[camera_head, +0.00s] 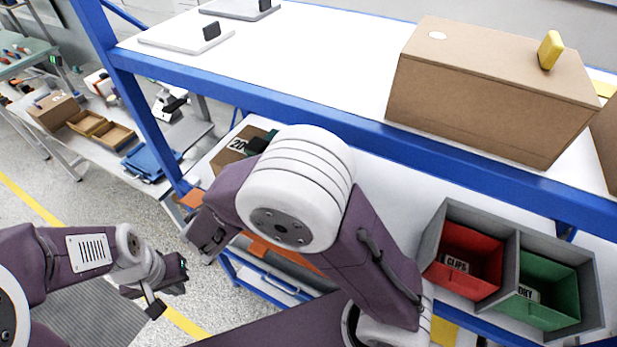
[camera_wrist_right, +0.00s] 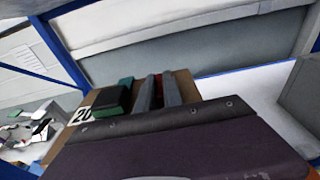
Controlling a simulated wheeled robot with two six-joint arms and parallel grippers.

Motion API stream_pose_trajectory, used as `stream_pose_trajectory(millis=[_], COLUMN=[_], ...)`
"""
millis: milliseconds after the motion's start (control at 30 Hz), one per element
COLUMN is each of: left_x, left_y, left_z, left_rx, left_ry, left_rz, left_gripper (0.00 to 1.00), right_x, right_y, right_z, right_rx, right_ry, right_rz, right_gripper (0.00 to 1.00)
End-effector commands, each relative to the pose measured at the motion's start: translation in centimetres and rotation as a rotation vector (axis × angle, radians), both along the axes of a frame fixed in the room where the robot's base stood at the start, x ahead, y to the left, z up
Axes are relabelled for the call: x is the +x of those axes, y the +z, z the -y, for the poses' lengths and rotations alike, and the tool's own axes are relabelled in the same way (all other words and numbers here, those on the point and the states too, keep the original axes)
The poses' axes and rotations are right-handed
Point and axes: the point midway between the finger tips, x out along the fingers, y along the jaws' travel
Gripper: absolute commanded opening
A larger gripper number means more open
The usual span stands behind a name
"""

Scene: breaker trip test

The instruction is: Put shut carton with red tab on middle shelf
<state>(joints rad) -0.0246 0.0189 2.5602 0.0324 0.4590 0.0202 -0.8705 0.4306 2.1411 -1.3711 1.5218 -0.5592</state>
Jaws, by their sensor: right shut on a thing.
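A brown carton (camera_head: 228,156) with a "20" label shows past my right arm, near the left end of the blue rack. In the right wrist view, the carton (camera_wrist_right: 188,86) has a red tab (camera_wrist_right: 158,92) between the two grey fingers of my right gripper (camera_wrist_right: 159,90), which is shut on it. The middle shelf (camera_head: 395,185) is white, below the top shelf. I cannot tell whether the carton touches it. A dark green piece (camera_wrist_right: 112,98) shows at the carton's top. My left gripper (camera_head: 168,285) is empty over the floor at lower left; its jaw gap is unclear.
A large carton (camera_head: 485,95) with a yellow tab (camera_head: 550,50) stands on the top shelf (camera_head: 330,60). A grey divided bin (camera_head: 512,250) with red and green compartments stands at right on the middle shelf. A blue post (camera_head: 145,100) rises at the rack's left end.

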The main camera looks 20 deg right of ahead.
Motion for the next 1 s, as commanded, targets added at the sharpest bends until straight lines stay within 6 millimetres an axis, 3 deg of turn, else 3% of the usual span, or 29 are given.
stream_pose_trajectory(millis=[600, 867, 1000], left_x=[0.0, 0.0, 0.0], left_y=[2.3, 2.5, 3.2], left_z=[0.0, 0.0, 0.0], left_rx=[0.000, 0.000, 0.000], left_ry=[0.000, 0.000, 0.000], left_rz=[0.000, 0.000, 0.000], left_gripper=[0.00, 0.00, 0.00], right_x=[4.3, 4.7, 4.6], right_y=[-5.8, -6.6, -8.7], right_z=[9.3, 9.9, 10.0], right_rx=[-0.003, -0.001, -0.004], right_ry=[-0.004, 0.001, 0.001], right_rz=[-0.001, 0.001, -0.004], right_gripper=[0.00, 0.00, 0.00])
